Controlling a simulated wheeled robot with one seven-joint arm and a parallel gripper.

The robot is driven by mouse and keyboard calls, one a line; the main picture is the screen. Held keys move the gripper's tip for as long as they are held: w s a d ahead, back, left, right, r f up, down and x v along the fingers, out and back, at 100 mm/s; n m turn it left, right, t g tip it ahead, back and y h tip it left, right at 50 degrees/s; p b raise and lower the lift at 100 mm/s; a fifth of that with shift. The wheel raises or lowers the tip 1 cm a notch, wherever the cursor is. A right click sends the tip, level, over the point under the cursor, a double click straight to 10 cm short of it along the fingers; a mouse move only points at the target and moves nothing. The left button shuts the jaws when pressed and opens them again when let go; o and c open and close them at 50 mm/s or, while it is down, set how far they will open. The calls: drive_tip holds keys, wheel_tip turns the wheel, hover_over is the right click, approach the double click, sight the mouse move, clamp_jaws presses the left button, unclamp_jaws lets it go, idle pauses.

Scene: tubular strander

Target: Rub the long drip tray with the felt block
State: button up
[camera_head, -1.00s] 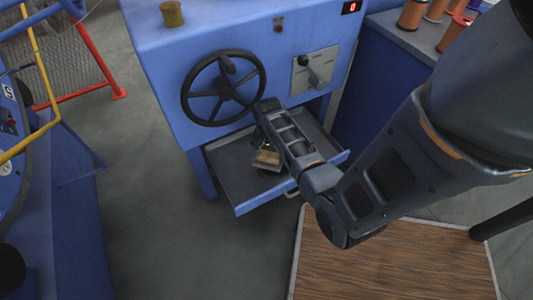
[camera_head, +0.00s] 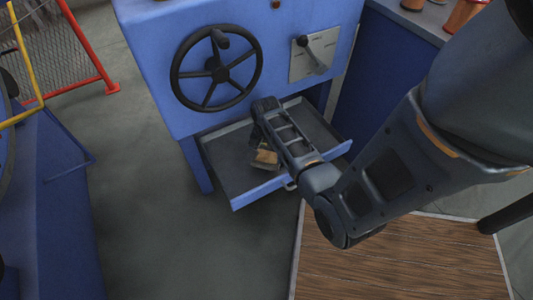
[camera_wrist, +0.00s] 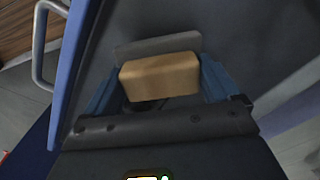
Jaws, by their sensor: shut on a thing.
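The long drip tray (camera_head: 225,165) is a shallow blue-walled tray with a dark grey floor, pulled out below the handwheel of the blue machine. Its grey floor also fills much of the wrist view (camera_wrist: 245,35). The felt block (camera_head: 267,157) is a tan block inside the tray's outline, partly hidden by my arm in the head view. In the wrist view the tan block (camera_wrist: 160,77) sits between my gripper's (camera_wrist: 160,84) two blue fingers, which are shut on it. A flat grey piece shows just beyond it. I cannot tell whether the block touches the tray floor.
A black handwheel (camera_head: 217,70) and a lever plate (camera_head: 313,55) are on the machine front above the tray. A metal handle (camera_wrist: 40,60) is on the tray's front wall. A wooden platform (camera_head: 390,260) lies at the lower right. Grey floor is open at left.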

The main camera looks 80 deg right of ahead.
drive_tip(key=shift+f+b, duration=0.55)
drive_tip(key=shift+f, duration=0.5)
idle(0.4)
drive_tip(key=shift+s+d+r+p, duration=0.15)
drive_tip(key=shift+s+d+p, duration=0.25)
drive_tip(key=shift+s+d, duration=0.6)
drive_tip(key=shift+s+d+f, duration=0.2)
drive_tip(key=shift+s+d, duration=0.9)
drive_tip(key=shift+s, duration=0.3)
drive_tip(key=shift+s+d+r, duration=0.1)
drive_tip(key=shift+s+d, duration=0.9)
drive_tip(key=shift+s, duration=0.2)
drive_tip(key=shift+s+d, duration=0.95)
drive_tip(key=shift+s, duration=0.15)
drive_tip(key=shift+s+d, duration=0.1)
drive_tip(key=shift+s, duration=0.1)
